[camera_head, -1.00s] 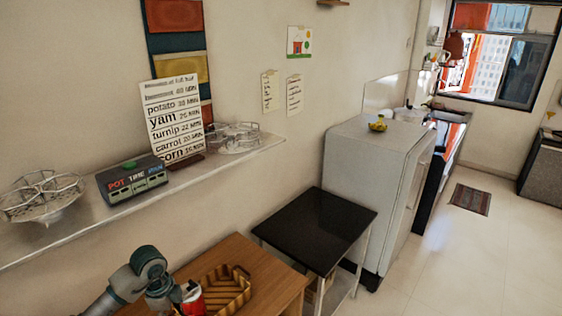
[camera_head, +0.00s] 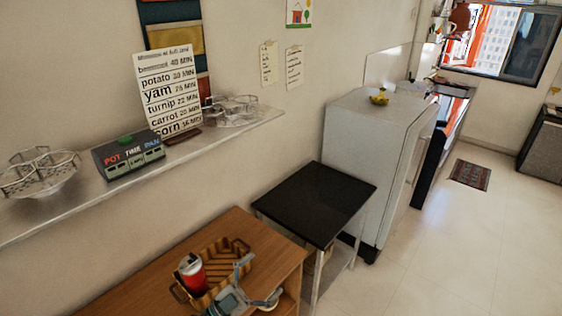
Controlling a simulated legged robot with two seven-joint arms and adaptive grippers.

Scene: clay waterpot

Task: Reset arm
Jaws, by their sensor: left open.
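My left gripper (camera_head: 259,281) shows at the bottom of the head view, over the front right side of the tray. Its two fingers are spread apart with nothing between them. A red can with a pale top (camera_head: 192,273) stands upright at the left part of the woven-patterned wooden tray (camera_head: 241,246), apart from the fingers. The gripper hides part of the tray's near right side. My right gripper is out of view.
The tray sits on a brown wooden table (camera_head: 139,281). A black-topped table (camera_head: 316,200) stands to its right, before a white fridge (camera_head: 370,150) with bananas (camera_head: 379,97) on top. A wall shelf (camera_head: 85,194) holds wire racks, a sign and a timer box.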

